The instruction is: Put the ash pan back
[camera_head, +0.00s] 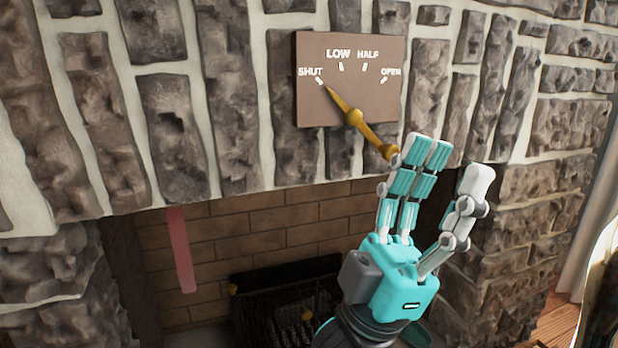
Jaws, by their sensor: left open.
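I cannot pick out the ash pan for certain. A black fire grate (270,322) with brass knobs stands low in the brick fireplace opening, cut off by the bottom edge. A small green piece (417,334) shows behind my left wrist; I cannot tell what it is. My left gripper (452,166), a teal and white hand, is raised in front of the fireplace, fingers up, open and empty. Its fingertips appear close to the lower end of a brass lever (355,118); contact is unclear. My right gripper is out of view.
A brown damper plate (318,104) on the stone chimney front (170,120) reads SHUT, LOW, HALF, OPEN; the lever points at SHUT. A pink strip (181,250) hangs at the opening's left. Stone pillars flank the opening. Wooden floor (555,325) shows at lower right.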

